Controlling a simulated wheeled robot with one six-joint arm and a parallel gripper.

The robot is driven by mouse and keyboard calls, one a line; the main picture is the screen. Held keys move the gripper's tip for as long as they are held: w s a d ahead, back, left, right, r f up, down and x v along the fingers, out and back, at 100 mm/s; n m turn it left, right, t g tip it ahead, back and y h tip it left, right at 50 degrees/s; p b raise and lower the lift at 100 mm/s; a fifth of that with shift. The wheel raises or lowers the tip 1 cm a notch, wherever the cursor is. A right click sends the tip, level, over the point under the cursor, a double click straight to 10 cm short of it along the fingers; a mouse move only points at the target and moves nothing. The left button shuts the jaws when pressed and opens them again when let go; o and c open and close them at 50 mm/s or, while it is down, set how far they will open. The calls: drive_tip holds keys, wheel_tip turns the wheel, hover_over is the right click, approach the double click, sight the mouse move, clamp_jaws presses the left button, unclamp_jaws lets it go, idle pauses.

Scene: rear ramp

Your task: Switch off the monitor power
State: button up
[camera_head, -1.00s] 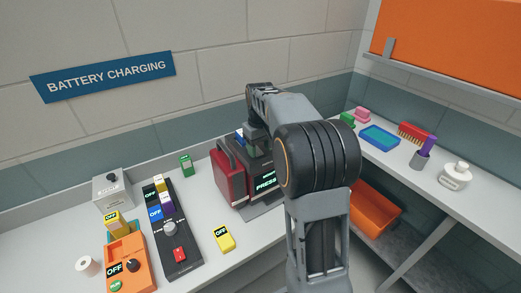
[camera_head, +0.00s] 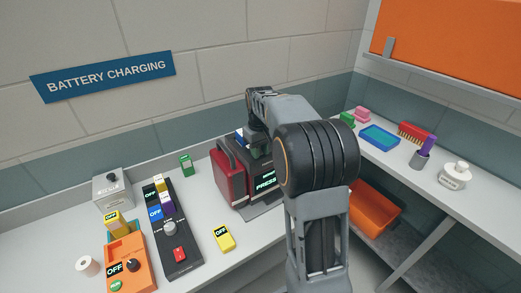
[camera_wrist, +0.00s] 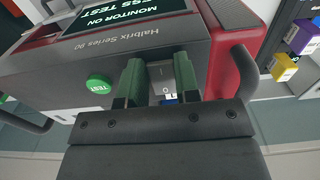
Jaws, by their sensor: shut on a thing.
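The monitor is a red and dark grey unit (camera_head: 231,178) on the bench, partly hidden behind my arm in the head view. In the wrist view its casing (camera_wrist: 143,50) appears upside down, marked "Halbrix Series 90". Its screen (camera_wrist: 95,17) is lit and reads "MONITOR ON" and part of a "TEST" line. A green TEST button (camera_wrist: 99,86) is beside my fingers. My gripper (camera_wrist: 160,72) has its two green-tipped fingers on either side of a small grey rocker switch (camera_wrist: 162,76) marked "O", and is shut on it. A blue piece shows just below the switch.
A black control strip (camera_head: 176,247), an orange box (camera_head: 128,262) and a grey box (camera_head: 113,190) stand left of the monitor. A yellow OFF block (camera_head: 222,238) lies in front.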

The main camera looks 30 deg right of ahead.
drive_tip(key=r+p, duration=0.1)
drive_tip(key=p, duration=0.2)
drive_tip(key=shift+w+g, duration=0.1)
drive_tip(key=shift+g, duration=0.3)
drive_tip(key=g+p, duration=0.1)
drive_tip(key=p, duration=0.1)
drive_tip(key=shift+w+p, duration=0.1)
drive_tip(key=shift+p, duration=0.25)
drive_tip(key=shift+w+f+g+p, duration=0.1)
drive_tip(key=shift+f+g+p, duration=0.05)
drive_tip(key=shift+g+p, duration=0.55)
drive_tip(key=shift+f, duration=0.1)
drive_tip(key=o, duration=0.9)
drive_tip(key=v, duration=1.3)
drive_tip(key=shift+a+r, duration=0.3)
drive_tip(key=shift+r, duration=0.1)
